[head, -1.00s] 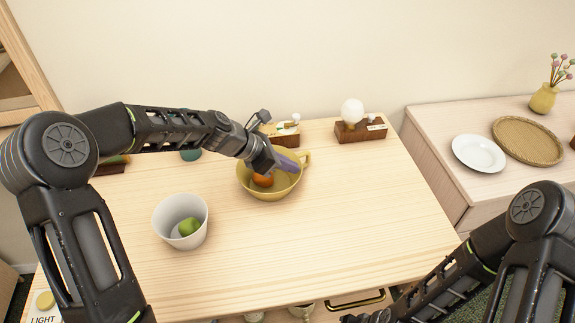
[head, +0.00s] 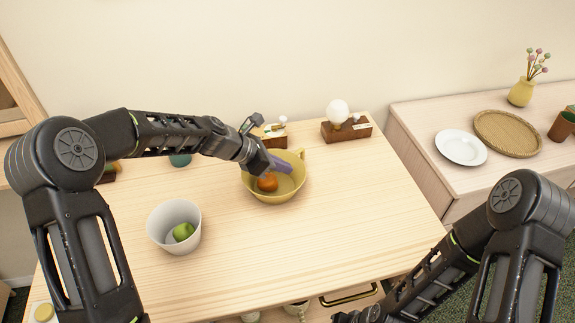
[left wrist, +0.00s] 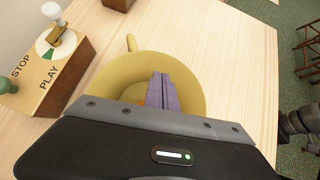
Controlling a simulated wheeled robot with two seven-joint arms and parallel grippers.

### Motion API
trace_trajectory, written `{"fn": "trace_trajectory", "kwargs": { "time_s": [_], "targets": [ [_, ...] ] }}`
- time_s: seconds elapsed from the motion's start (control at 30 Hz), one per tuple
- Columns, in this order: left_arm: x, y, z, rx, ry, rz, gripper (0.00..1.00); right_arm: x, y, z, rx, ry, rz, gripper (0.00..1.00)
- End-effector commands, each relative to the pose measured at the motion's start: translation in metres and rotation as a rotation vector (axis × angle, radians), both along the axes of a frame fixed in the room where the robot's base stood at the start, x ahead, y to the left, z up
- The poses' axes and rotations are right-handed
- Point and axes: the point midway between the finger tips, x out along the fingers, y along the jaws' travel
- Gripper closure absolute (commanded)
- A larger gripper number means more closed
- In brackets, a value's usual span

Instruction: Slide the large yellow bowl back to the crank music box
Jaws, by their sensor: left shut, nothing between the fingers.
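The large yellow bowl (head: 282,196) stands upright on the light wooden table with an orange fruit (head: 267,183) in it. My left gripper (head: 283,164) is shut and empty, its purple fingers reaching over the rim into the bowl's hollow. In the left wrist view the fingers (left wrist: 161,92) show inside the yellow bowl (left wrist: 120,78), partly covering the fruit. I take the wooden box marked STOP and PLAY (left wrist: 62,76) for the crank music box; it stands close behind the bowl (head: 275,143), partly hidden by my left arm. My right gripper's fingers are out of view.
A white bowl (head: 160,232) with a green fruit stands at the front left. A wooden box with a white globe (head: 347,131) stands at the back right. A side cabinet holds a white plate (head: 461,147) and a woven tray (head: 508,133). The table's right front is clear.

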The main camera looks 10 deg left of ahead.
Motion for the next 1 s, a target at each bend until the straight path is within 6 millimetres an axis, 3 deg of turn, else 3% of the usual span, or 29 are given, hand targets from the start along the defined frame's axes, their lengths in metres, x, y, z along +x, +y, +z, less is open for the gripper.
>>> {"fn": "trace_trajectory", "kwargs": {
  "time_s": [0.3,0.5,1.0],
  "targets": [
    [-0.023,0.042,0.044,0.002,-0.005,0.001,1.00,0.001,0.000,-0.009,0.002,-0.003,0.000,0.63],
    [-0.035,0.060,0.065,0.000,-0.002,0.000,1.00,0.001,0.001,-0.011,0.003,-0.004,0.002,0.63],
    [-0.039,0.064,0.071,-0.001,0.001,-0.001,1.00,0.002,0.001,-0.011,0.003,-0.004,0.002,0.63]
  ]
}}
